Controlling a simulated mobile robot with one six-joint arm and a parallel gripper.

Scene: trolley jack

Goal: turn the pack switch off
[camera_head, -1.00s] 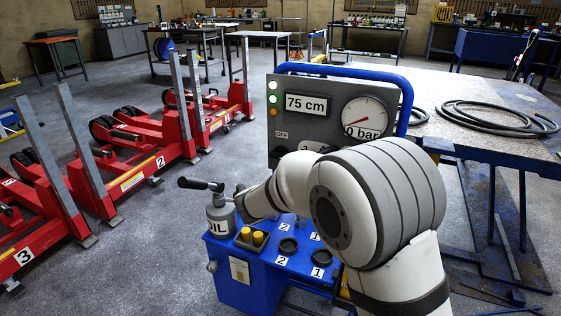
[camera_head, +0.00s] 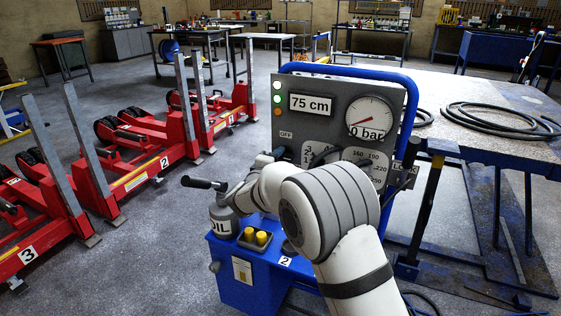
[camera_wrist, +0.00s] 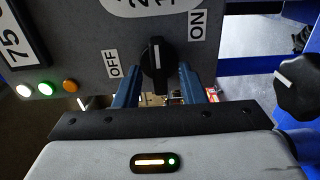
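The pack switch (camera_wrist: 157,65) is a black knob with a white pointer line, between an OFF label (camera_wrist: 111,64) and an ON label (camera_wrist: 197,25) in the wrist view. Its pointer runs up the picture, between the two labels. My gripper (camera_wrist: 157,83) is open, with one blue finger on each side of the knob and a gap showing beside it. I cannot tell whether either finger touches it. In the head view the OFF label (camera_head: 286,135) shows on the grey panel (camera_head: 330,125); my gripper there is largely hidden behind my arm.
Another black knob (camera_wrist: 300,88) sits to the right in the wrist view. White, green and orange lamps (camera_wrist: 44,88) are at left. The panel carries a 75 cm display (camera_head: 311,104) and a gauge (camera_head: 369,117). An oil can (camera_head: 222,218) stands on the blue unit (camera_head: 232,270) below.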

